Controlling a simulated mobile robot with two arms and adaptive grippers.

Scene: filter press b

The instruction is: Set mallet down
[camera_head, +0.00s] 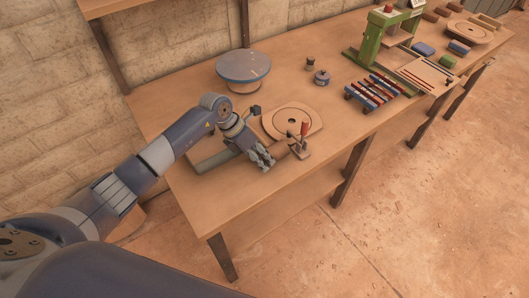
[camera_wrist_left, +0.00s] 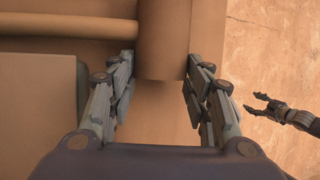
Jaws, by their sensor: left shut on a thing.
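My left gripper (camera_head: 265,159) is low over the near edge of the wooden table (camera_head: 190,112). In the left wrist view, its two fingers (camera_wrist_left: 160,78) stand on either side of the mallet's tan cylindrical head (camera_wrist_left: 163,40) and are shut on it. The mallet's thinner handle (camera_wrist_left: 70,28) runs off to the left in that view. In the head view the gripper hides most of the mallet. I cannot tell whether the mallet touches the table. My right gripper (camera_wrist_left: 268,108) shows at the right of the wrist view, fingers apart and empty, over the floor.
A round-holed wooden plate (camera_head: 293,120) lies behind. A blue-topped round stand (camera_head: 243,66), a striped rack (camera_head: 380,91) and a green press (camera_head: 384,35) stand farther off.

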